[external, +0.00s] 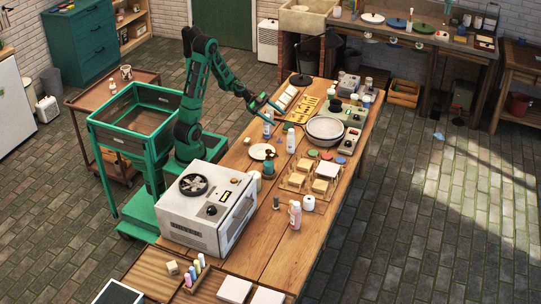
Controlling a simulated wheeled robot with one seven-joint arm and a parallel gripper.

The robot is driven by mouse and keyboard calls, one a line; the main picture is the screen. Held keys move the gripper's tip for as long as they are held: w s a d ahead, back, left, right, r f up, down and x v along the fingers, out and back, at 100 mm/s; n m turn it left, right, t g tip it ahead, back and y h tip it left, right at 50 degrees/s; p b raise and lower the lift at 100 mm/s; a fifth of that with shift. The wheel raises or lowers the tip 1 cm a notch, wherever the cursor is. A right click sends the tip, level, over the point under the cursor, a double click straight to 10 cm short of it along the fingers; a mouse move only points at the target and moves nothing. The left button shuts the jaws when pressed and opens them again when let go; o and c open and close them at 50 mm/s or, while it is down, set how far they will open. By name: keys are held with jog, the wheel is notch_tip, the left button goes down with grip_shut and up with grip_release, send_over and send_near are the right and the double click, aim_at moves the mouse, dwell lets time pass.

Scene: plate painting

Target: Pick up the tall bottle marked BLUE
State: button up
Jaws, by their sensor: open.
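My green arm reaches over the wooden table (262,236), and my gripper (272,113) is above its far part, open, with nothing seen between its fingers. A tall bottle with some blue on it (267,130) stands just below the gripper. A whitish tall bottle (291,141) stands to its right and a little nearer. A pale pink bottle (295,215) stands nearer the front. The lettering is too small to read, so I cannot tell which bottle is marked BLUE. The gripper appears apart from the bottles, though its exact height is unclear.
A round basin (325,130) stands right of the bottles. A white plate (262,151) and a dark teal bottle (268,166) are nearer. A wooden tray with several blocks (296,181) lies mid-table. A large white machine (208,209) fills the near left. Several jars crowd the far end.

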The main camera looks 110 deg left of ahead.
aim_at(265, 124)
jog(key=s+a+f+n+y, duration=0.1)
jog(key=s+a+f+n, duration=0.1)
jog(key=s+a+f, duration=0.1)
jog(key=s+a+f+n+y, duration=0.1)
jog(key=s+a+f+n, duration=0.1)
jog(key=f, duration=0.4)
jog(key=s+a+f+n+y, duration=0.2)
jog(key=s+a+f+n, duration=0.1)
jog(key=s+a+f, duration=0.1)
jog(key=shift+s+a+f, duration=0.3)
jog(key=shift+a+f, duration=0.4)
jog(key=shift+s+f+n, duration=0.1)
jog(key=shift+s+n, duration=0.2)
jog(key=shift+s, duration=0.2)
jog(key=x, duration=0.4)
jog(key=shift+f, duration=0.2)
jog(key=shift+a, duration=0.2)
jog(key=shift+w+d, duration=0.1)
jog(key=shift+w, duration=0.35)
jog(key=c, duration=1.4)
jog(key=shift+c, duration=0.4)
